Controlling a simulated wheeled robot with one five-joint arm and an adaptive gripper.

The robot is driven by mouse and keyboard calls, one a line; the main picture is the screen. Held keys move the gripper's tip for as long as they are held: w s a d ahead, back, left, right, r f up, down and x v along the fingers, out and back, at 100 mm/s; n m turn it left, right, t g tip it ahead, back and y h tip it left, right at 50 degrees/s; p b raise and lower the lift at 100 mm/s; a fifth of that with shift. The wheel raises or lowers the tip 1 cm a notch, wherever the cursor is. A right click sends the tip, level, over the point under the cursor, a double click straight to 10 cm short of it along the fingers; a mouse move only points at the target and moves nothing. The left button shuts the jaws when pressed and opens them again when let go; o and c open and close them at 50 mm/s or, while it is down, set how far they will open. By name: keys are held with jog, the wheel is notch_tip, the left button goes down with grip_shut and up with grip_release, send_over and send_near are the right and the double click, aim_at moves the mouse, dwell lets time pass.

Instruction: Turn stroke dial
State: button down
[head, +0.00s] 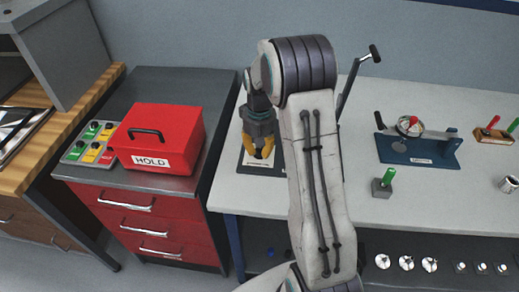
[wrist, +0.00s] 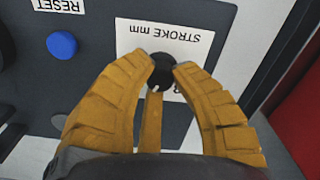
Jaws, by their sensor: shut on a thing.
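The stroke dial (wrist: 162,77) is a small black knob on a white label reading "STROKE mm" (wrist: 150,38), which is upside down in the wrist view. The label is on a dark panel (wrist: 105,75). My gripper (wrist: 163,66) has yellow fingers shut on the dial, one on each side. A small white mark shows on the knob, but the scale is mostly hidden by the fingers. In the head view my gripper (head: 259,149) is low over the dark panel (head: 249,163), and the dial is hidden there.
A blue button (wrist: 62,44) near a "RESET" label is on the panel. A red HOLD box (head: 180,133) stands on the cabinet at left.

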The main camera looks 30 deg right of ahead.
aim_at(259, 149)
jog(key=shift+s+f+m, duration=0.1)
jog(key=shift+m, duration=2.1)
jog(key=c, duration=1)
grip_release()
notch_tip(259, 149, up, 12)
jog(key=shift+r, duration=0.1)
